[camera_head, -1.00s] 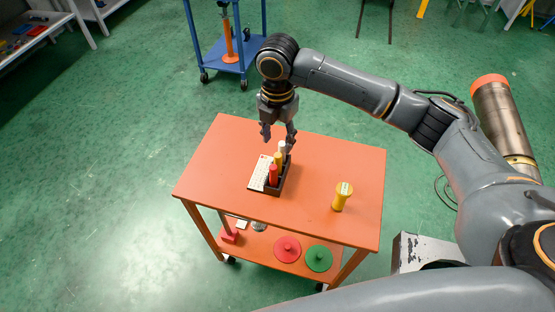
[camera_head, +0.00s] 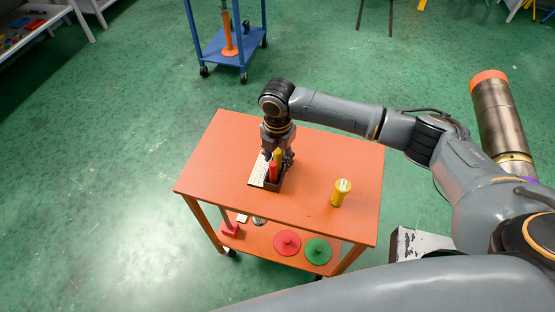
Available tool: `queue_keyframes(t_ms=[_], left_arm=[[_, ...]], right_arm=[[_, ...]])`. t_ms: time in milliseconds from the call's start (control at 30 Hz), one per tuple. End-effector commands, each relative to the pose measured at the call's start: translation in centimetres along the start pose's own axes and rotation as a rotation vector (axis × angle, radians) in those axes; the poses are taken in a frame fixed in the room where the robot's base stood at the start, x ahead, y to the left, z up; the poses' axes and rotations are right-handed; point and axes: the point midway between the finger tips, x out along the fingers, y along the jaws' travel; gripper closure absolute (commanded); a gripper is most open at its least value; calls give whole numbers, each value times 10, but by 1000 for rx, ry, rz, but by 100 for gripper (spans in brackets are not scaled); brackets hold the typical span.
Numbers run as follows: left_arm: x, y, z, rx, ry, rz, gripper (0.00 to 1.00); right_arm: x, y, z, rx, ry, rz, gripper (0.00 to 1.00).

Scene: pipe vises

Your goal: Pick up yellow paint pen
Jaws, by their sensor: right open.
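The yellow paint pen (camera_head: 277,156) stands upright in a small dark holder (camera_head: 281,182) on the orange cart (camera_head: 230,150). A red pen (camera_head: 273,172) stands in front of it in the same holder. My right gripper (camera_head: 278,158) is open and lowered over the holder, with its fingers around the upper part of the yellow pen. I cannot tell whether a finger touches it. The white pen is hidden behind the gripper. My left gripper is not in view.
A white card (camera_head: 258,170) with print lies beside the holder. A yellow cylinder (camera_head: 340,193) stands to the right on the cart. Red (camera_head: 287,243) and green (camera_head: 318,251) discs lie on the lower shelf. A blue cart (camera_head: 222,45) stands behind.

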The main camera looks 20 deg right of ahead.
Motion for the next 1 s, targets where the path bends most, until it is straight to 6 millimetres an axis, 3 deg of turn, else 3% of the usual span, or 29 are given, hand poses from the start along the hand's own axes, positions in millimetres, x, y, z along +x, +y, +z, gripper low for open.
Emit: queue_keyframes(t_ms=[33,233,267,633,1000], left_arm=[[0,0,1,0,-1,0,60],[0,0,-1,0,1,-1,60],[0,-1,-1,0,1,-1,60],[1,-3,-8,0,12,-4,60],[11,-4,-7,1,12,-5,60]], right_arm=[[0,0,0,0,0,0,58],[-1,0,0,0,0,0,98],[-1,0,0,0,0,0,100],[-7,1,0,-1,-1,2,100],[-75,1,0,0,-1,4,100]])
